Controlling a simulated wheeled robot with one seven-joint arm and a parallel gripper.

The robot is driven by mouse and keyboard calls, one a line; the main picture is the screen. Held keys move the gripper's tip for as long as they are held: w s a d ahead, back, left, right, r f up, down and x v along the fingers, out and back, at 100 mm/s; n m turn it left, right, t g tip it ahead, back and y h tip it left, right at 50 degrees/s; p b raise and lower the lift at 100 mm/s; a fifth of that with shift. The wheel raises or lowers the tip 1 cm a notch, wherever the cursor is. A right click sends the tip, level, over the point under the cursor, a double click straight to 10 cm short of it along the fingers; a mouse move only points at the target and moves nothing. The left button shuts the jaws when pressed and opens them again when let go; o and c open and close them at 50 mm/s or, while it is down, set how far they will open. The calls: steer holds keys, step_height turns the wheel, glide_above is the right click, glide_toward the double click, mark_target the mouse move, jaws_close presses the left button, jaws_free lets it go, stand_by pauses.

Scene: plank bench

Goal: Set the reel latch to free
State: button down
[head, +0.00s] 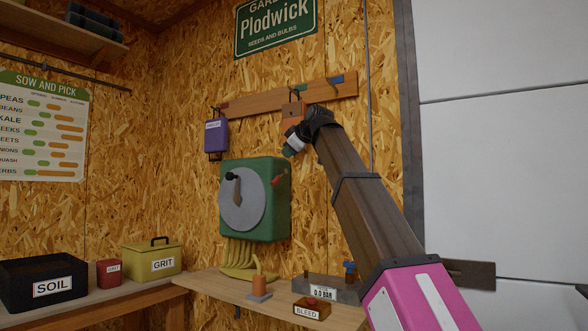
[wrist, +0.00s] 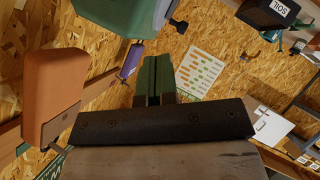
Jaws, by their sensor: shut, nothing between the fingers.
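The hose reel (head: 283,217) is a green box on the wall with a round grey disc (head: 244,214) and a crank with a dark knob. A red lever (head: 278,180), which looks like the latch, sits at its upper right; I cannot read any marking by it. In the wrist view, part of the reel (wrist: 108,12) shows at the top; the lever is not clear there. My gripper (head: 288,152) is in the head view above the reel's upper right, apart from the lever. Its green fingers (wrist: 155,75) are together and empty in the wrist view.
An orange block (head: 292,112) hangs close by my gripper on a wooden rail (head: 247,99), with a purple item (head: 216,137) to its left. Below are a shelf (head: 215,284) with a gauge block, an orange post and a BLEED box (head: 311,308). Yellow hose hangs under the reel.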

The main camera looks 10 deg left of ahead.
glide_above(276, 181)
steer(key=s, duration=0.4)
step_height(276, 181, down, 5)
steer(key=shift+w+d+f, duration=0.2)
steer(key=shift+w+f, duration=0.35)
steer(key=shift+f, duration=0.1)
steer(key=shift+w+d+f, duration=0.15)
steer(key=shift+w+f, duration=0.4)
steer(key=shift+f, duration=0.1)
steer(key=shift+w+d+f+n+t, duration=0.1)
steer(key=shift+w+f+n+t, duration=0.05)
steer(key=shift+f+n+t, duration=0.65)
steer(key=shift+w+d+f, duration=0.1)
steer(key=shift+w+f, duration=0.25)
steer(key=shift+f, duration=0.15)
